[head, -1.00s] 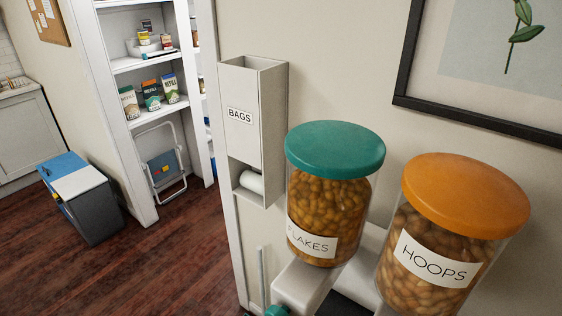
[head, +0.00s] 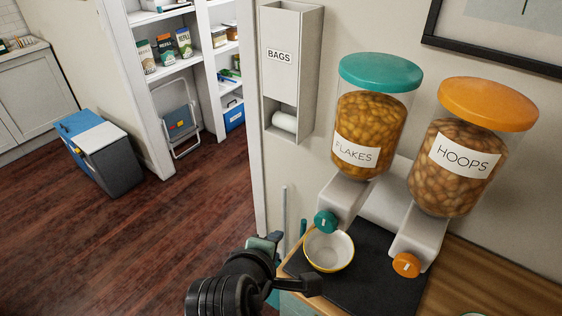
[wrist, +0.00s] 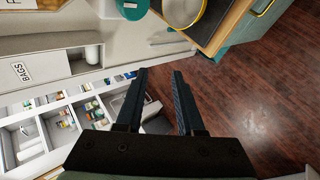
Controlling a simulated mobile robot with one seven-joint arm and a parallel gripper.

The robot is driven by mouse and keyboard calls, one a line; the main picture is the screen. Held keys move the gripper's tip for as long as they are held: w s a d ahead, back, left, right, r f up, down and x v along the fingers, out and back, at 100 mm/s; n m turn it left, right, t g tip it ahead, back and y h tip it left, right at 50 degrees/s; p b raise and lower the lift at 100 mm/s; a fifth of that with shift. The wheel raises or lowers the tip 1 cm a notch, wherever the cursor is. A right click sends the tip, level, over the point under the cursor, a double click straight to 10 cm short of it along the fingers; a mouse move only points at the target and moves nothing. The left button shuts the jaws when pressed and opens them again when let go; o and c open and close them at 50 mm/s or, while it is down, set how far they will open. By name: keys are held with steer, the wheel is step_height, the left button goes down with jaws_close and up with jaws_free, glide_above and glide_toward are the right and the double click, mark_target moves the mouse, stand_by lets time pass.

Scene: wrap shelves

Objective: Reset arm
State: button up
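My gripper shows in the wrist view (wrist: 160,95) with its two dark fingers apart and nothing between them. In the head view my dark arm and gripper (head: 262,245) are at the lower middle, left of the counter's edge. A white bowl with a yellow rim (head: 329,250) sits on a dark mat (head: 375,280) below the teal knob (head: 326,221) of the flakes dispenser (head: 365,125). The gripper is left of the bowl and apart from it. The bowl's edge also shows at the top of the wrist view (wrist: 186,12).
The hoops dispenser (head: 468,150) with an orange knob (head: 406,265) stands on the right. A bag holder (head: 290,70) hangs on the wall. A blue and white bin (head: 100,155) stands by the shelves (head: 222,60). The wood floor (head: 130,240) at left is clear.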

steer(key=w+r+m+t+y, duration=0.25)
steer(key=r+m+t, duration=0.65)
steer(key=r, duration=2.1)
steer(key=s+r+m+t, duration=0.3)
steer(key=s+r+t, duration=0.1)
steer(key=r, duration=0.6)
steer(key=s+d+r+m+t, duration=0.1)
steer(key=s+r+t, duration=0.4)
steer(key=r, duration=0.5)
steer(key=shift+s+m, duration=0.9)
steer(key=shift+s, duration=0.15)
